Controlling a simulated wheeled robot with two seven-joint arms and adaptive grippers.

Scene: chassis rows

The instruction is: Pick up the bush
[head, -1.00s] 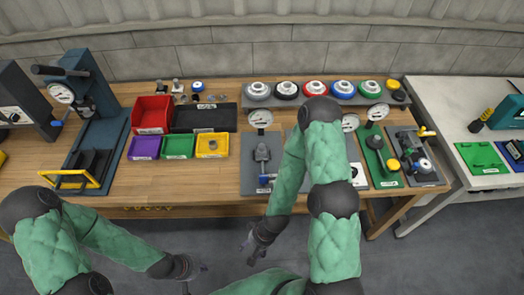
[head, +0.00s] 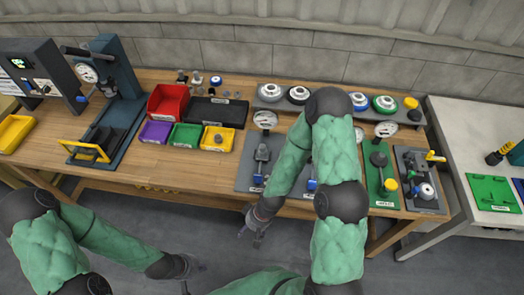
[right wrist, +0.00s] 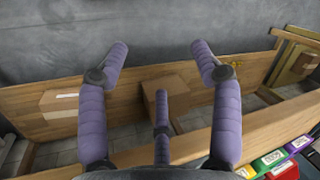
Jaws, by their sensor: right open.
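A small grey part sits in the yellow bin (head: 228,147) on the bench in the head view. It may be the bush, but it is too small to be sure. My right gripper (head: 255,232) hangs low in front of the bench's front edge, apart from the bins. In the right wrist view my right gripper (right wrist: 160,60) is open, its purple fingers wide apart with nothing between them. My left gripper (head: 196,274) is low at the front over the floor, away from the bench. Its fingers are too small to read.
Purple (head: 155,132), green and red (head: 167,102) bins and a black tray (head: 216,112) stand beside the yellow bin. A press (head: 115,85) is at the left. Grey fixture plates (head: 247,175) lie to the right, partly behind my right arm. Bench top before the bins is clear.

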